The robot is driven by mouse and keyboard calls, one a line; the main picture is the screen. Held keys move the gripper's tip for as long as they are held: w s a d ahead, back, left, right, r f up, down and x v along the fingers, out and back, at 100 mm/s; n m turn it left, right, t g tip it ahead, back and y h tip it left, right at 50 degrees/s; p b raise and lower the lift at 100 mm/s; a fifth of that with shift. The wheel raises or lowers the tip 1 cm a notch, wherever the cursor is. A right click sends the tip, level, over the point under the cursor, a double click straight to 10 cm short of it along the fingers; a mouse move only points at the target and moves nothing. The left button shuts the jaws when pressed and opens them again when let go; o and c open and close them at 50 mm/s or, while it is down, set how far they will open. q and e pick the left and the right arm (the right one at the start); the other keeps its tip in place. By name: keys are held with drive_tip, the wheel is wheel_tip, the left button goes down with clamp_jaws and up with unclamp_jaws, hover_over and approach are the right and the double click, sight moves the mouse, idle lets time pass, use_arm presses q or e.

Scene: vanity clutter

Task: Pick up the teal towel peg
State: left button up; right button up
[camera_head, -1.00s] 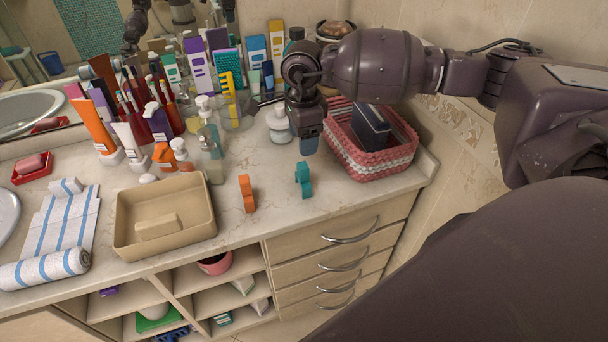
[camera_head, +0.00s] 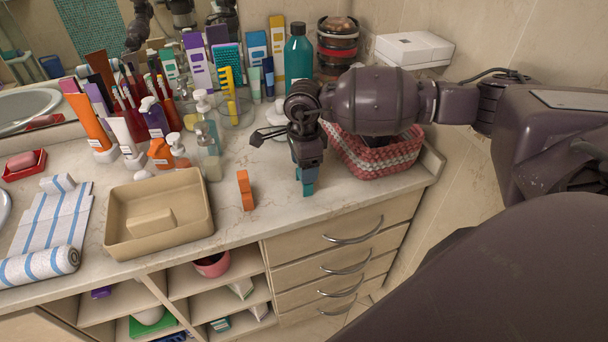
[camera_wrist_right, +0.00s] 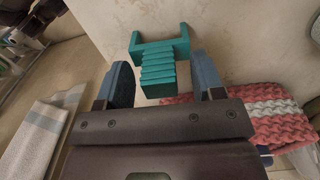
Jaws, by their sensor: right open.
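The teal towel peg (camera_head: 308,187) stands on the marble counter near its front edge, right of an orange peg. My right gripper (camera_head: 306,172) is directly above and behind it in the head view and hides its upper part. In the right wrist view the teal peg (camera_wrist_right: 158,62) lies ahead, between the two blue fingertips of my open right gripper (camera_wrist_right: 163,80). The fingers are on either side of its ribbed part, with a gap visible on both sides. My left gripper is not in view.
A red-and-white woven basket (camera_head: 385,160) is close on the right. Bottles and tubes crowd the back left. The counter's front edge is close to the peg.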

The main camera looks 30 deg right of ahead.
drive_tip(key=shift+c, duration=0.2)
drive_tip(key=c, duration=1)
drive_tip(key=shift+o, duration=0.2)
drive_tip(key=shift+r, duration=0.1)
